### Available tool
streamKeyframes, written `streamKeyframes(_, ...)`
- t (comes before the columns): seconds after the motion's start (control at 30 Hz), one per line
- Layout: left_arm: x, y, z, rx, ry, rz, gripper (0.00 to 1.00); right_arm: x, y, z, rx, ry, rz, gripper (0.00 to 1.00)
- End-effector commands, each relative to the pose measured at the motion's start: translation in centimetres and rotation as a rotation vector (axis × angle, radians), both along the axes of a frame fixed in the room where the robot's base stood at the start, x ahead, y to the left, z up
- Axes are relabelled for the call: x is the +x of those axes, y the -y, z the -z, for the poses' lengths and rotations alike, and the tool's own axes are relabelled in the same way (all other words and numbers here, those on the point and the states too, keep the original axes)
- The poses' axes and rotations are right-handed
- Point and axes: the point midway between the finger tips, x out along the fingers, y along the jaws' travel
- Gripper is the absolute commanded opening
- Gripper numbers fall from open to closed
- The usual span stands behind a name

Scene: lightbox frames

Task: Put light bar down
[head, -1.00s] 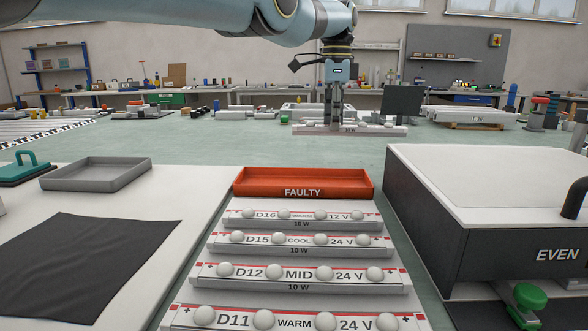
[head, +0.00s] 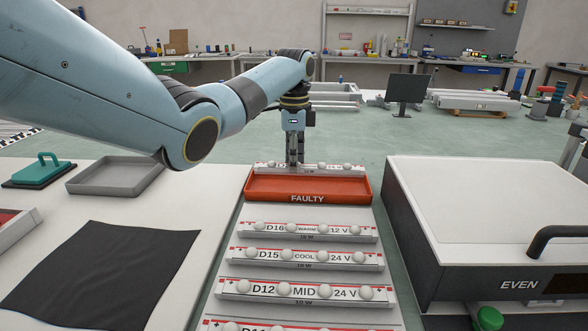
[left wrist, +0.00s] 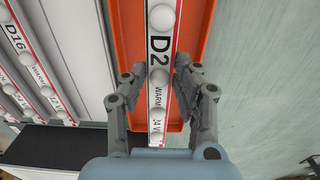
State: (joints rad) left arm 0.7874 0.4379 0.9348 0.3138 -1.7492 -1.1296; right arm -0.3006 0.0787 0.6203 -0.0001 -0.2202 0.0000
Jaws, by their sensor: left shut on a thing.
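My left gripper (head: 295,158) points down and is shut on a white light bar (head: 333,167) with round white domes and a red stripe. In the left wrist view the fingers (left wrist: 158,84) hold the bar (left wrist: 158,112) by its long sides; its label reads "D2", partly covered, then "WARM" and "24 V". The bar lies lengthwise over the orange FAULTY tray (head: 268,187), which also shows in the left wrist view (left wrist: 130,35). In the head view the bar shows at the tray's far side; I cannot tell whether it touches the tray. My right gripper is not in view.
Several light bars lie in rows in front of the tray, such as D16 (head: 308,232) and D15 (head: 305,260). The lightbox marked EVEN (head: 480,215) stands right. A black cloth (head: 105,265) and an empty grey tray (head: 115,178) are left.

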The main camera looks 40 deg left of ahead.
Motion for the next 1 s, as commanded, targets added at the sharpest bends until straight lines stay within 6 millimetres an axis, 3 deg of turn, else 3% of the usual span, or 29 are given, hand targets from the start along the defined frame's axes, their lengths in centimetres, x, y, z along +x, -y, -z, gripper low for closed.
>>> streamKeyframes(0.23, -0.1, 0.1, 3.6, -0.003, -0.003, 0.000, 0.00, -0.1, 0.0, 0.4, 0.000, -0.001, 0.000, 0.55)
streamKeyframes(0.63, -0.1, 0.0, 4.2, -0.001, -0.001, 0.000, 0.00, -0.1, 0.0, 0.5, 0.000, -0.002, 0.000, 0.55)
streamKeyframes(0.67, -0.1, 0.0, 4.2, -0.001, -0.001, 0.000, 0.32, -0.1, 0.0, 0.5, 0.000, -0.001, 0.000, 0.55)
streamKeyframes(0.7, -0.1, 0.0, 4.2, -0.001, -0.001, 0.000, 0.37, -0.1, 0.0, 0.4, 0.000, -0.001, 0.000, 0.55)
streamKeyframes(0.83, -0.1, 0.0, 4.2, -0.001, -0.001, 0.000, 0.52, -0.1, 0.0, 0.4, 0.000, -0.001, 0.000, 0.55)
streamKeyframes(1.0, -0.1, 0.0, 4.2, -0.001, -0.001, 0.000, 0.52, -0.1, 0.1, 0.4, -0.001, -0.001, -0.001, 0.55)
